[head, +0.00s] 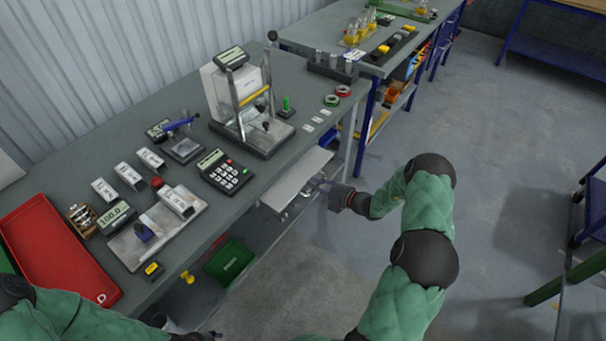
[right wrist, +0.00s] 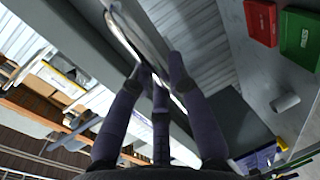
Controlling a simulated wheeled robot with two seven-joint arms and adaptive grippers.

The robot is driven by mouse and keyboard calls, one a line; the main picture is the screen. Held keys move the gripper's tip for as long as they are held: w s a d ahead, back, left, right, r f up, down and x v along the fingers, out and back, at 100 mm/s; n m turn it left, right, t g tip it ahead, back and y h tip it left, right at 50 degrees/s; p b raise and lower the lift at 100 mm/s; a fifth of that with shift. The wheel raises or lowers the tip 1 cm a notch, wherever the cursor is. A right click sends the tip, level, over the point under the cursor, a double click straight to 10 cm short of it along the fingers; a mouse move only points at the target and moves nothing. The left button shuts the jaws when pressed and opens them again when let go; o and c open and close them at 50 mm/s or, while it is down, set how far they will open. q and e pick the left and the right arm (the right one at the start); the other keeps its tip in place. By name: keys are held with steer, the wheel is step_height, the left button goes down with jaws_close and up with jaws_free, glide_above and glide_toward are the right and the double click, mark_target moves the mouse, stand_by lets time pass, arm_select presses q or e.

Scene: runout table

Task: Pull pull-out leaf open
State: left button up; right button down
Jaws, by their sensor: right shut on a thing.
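The pull-out leaf (head: 290,182) is a pale flat panel under the front edge of the grey workbench (head: 300,132). Part of it sticks out past the bench edge in the head view. My right gripper (head: 318,186) is at the leaf's front edge. In the right wrist view, the fingers of my right gripper (right wrist: 160,78) are closed around a curved shiny metal handle (right wrist: 132,36). The fingers hide part of the handle. My left arm is at the bottom left of the head view, with its gripper (head: 208,335) barely showing at the bottom edge, its jaws unclear.
A press-like stand (head: 252,105), a keypad device (head: 225,172) and a red tray (head: 52,252) are on the bench. A green bin (head: 230,262) is on the shelf below. The floor right of the bench is open, with a cart (head: 590,220) farther right.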

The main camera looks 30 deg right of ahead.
steer(key=f+p+v, duration=0.3)
steer(key=v, duration=1.2)
steer(key=shift+s+p, duration=0.35)
steer(key=shift+s, duration=0.2)
steer(key=shift+d+f, duration=0.1)
steer(key=shift+d, duration=0.05)
steer(key=c, duration=1.2)
jaws_free()
steer(key=v, duration=1.2)
